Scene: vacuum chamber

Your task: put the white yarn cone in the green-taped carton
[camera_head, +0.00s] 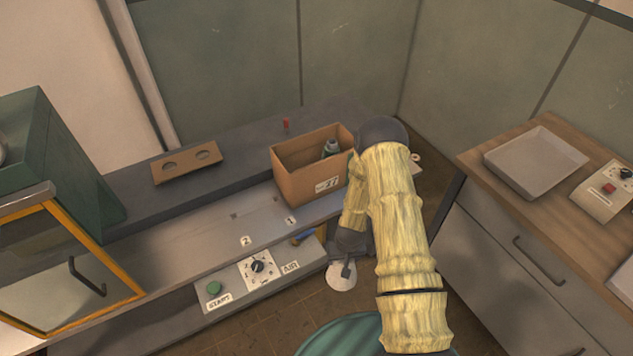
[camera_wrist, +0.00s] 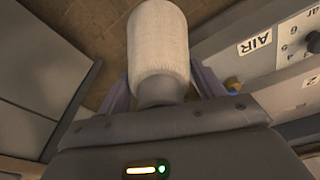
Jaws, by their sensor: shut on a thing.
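The white yarn cone (camera_wrist: 158,45) fills the upper middle of the wrist view, between the two fingers of my gripper (camera_wrist: 162,88). In the head view the cone (camera_head: 341,278) shows as a white round end below my gripper (camera_head: 346,262), beside the front of the bench and above the floor. My gripper is shut on it. An open brown carton (camera_head: 297,184) stands on the bench, behind and left of my arm, with a greenish bottle-like thing (camera_head: 330,148) inside.
A control panel (camera_head: 262,270) with a green button and dial is on the bench front, left of the cone. A brown holed board (camera_head: 187,162) lies left of the carton. A wooden-topped cabinet (camera_head: 548,195) with a pale tray (camera_head: 535,160) stands right.

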